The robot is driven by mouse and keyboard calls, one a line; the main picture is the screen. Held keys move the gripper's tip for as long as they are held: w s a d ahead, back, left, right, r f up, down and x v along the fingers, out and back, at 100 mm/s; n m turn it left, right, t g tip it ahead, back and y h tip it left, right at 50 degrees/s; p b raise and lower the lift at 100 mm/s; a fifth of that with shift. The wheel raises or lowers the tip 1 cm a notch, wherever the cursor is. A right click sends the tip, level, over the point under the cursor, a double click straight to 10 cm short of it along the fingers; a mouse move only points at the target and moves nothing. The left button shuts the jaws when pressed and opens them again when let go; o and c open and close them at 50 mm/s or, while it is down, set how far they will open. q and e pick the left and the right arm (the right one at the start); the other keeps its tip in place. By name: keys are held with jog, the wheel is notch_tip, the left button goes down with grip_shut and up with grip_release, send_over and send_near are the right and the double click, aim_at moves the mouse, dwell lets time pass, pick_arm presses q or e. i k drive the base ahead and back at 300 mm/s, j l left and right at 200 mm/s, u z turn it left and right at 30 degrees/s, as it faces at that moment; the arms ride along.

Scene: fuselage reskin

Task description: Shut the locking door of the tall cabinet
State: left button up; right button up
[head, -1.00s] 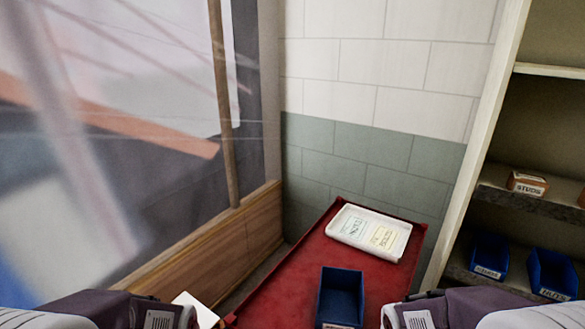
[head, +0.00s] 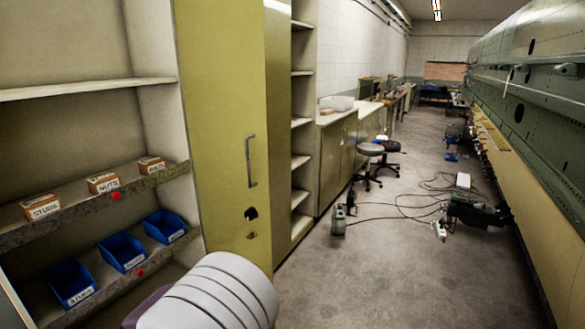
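The tall cabinet shows a yellow-green door (head: 222,110) in the left half of the head view. Right of the door, open shelves (head: 301,128) show in a narrow strip, so the door appears to stand open. I cannot tell its exact angle. A pale rounded link of one of my arms is at the bottom, in front of the door's lower part. Neither gripper is in view.
Left are open shelves (head: 85,92) with small labelled boxes (head: 103,183) and blue bins (head: 122,252). A stool (head: 370,150), cables and tools (head: 480,212) lie along the aisle. The green fuselage (head: 535,100) lines the right. The floor (head: 370,280) nearby is clear.

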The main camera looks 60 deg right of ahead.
aim_at(221, 45)
jog(key=z, duration=1.8)
